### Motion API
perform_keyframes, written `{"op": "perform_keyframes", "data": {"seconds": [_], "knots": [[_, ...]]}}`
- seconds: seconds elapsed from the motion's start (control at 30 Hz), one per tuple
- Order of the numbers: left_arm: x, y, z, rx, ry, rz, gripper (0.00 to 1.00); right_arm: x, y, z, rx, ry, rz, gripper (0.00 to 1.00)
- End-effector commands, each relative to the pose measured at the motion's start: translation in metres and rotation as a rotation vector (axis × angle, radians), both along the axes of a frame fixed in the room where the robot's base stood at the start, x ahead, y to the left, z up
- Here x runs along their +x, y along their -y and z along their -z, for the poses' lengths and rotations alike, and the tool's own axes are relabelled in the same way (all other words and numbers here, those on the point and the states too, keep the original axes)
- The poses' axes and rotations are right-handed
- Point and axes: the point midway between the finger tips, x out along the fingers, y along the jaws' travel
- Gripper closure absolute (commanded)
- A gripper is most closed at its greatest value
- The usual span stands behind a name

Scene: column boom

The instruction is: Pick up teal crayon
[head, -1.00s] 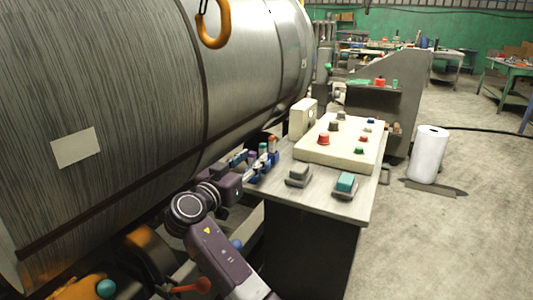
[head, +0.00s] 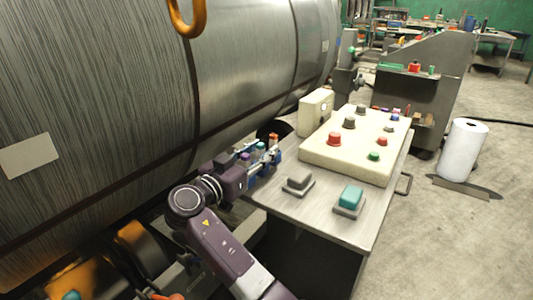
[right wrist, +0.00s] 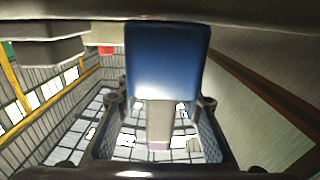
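My right gripper (head: 262,160) reaches in from the bottom, beside the left edge of the grey console table. Its fingers look spread apart. A small teal piece (head: 260,147) shows at the fingers, with a purple piece and an orange-brown piece beside it. It may be the teal crayon, but it is too small to be sure. In the right wrist view, the fingers of the right gripper (right wrist: 160,103) stand wide apart. A blue block (right wrist: 166,60) with a grey part below it fills the middle there; no teal crayon is clear. My left gripper is out of view.
The console table (head: 330,218) carries a cream panel (head: 335,158) with several buttons, a teal push button (head: 351,196) and a grey one (head: 299,181). A large metal cylinder (head: 110,90) fills the left. A white roll (head: 463,150) stands on the floor at right.

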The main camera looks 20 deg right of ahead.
Motion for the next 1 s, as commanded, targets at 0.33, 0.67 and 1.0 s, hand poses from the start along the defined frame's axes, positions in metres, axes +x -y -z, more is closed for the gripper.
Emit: {"op": "perform_keyframes", "data": {"seconds": [0.33, 0.67, 1.0], "knots": [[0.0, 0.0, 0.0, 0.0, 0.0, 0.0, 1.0, 0.0, 0.001, 0.0, 0.0, 0.0, 0.0, 0.89], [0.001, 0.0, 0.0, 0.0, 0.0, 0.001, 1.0, 0.0, 0.001, 0.0, 0.0, 0.0, 0.0, 1.0], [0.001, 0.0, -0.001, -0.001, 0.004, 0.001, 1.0, 0.0, 0.0, -0.024, 0.002, 0.004, 0.0, 1.0]]}}
